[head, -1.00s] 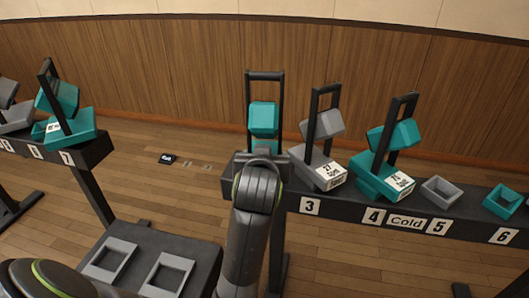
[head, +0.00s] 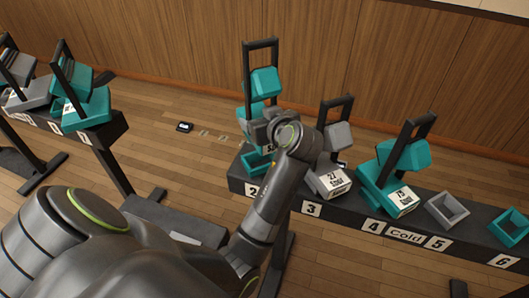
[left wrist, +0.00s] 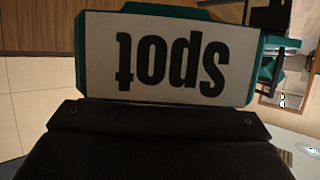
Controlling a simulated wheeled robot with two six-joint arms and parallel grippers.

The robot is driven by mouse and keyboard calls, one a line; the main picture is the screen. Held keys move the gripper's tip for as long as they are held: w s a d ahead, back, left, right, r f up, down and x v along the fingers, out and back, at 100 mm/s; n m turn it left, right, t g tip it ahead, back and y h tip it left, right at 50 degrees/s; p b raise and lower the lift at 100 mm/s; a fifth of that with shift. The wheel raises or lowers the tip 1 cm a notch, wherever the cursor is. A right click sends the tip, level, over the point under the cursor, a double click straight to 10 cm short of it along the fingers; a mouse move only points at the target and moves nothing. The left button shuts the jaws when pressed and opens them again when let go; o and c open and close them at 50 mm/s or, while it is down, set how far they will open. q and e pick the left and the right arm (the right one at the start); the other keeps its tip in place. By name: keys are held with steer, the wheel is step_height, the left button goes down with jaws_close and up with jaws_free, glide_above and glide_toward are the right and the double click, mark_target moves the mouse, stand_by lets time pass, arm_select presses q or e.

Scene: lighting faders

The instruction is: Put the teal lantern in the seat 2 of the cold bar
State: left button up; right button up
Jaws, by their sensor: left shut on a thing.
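The teal lantern (head: 264,82) hangs in its black yoke, with its teal base partly hidden behind my left gripper. My left gripper (head: 262,132) is shut on the lantern and holds it over the left end of the cold bar (head: 330,212). Seat 2 (head: 256,163), a teal frame, shows just below the gripper, above the number 2 label. The lantern appears apart from the seat. In the left wrist view the lantern's white label (left wrist: 170,58) reads "spot" upside down, just beyond the black gripper body. The fingertips are hidden in the head view. My right gripper is not in view.
A grey lantern (head: 338,136) stands close on the right at seat 3, and another teal lantern (head: 404,154) at seat 4. Empty frames at seats 5 (head: 447,210) and 6 (head: 511,226) lie further right. Another bar with lanterns (head: 88,106) stands at left.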

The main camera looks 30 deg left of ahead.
arm_select(q)
step_height(320, 180, down, 9)
steer(key=shift+f+b, duration=0.15)
steer(key=shift+b, duration=0.2)
steer(key=o, duration=1.7)
steer(key=shift+s, duration=0.1)
steer(key=shift+c, duration=0.2)
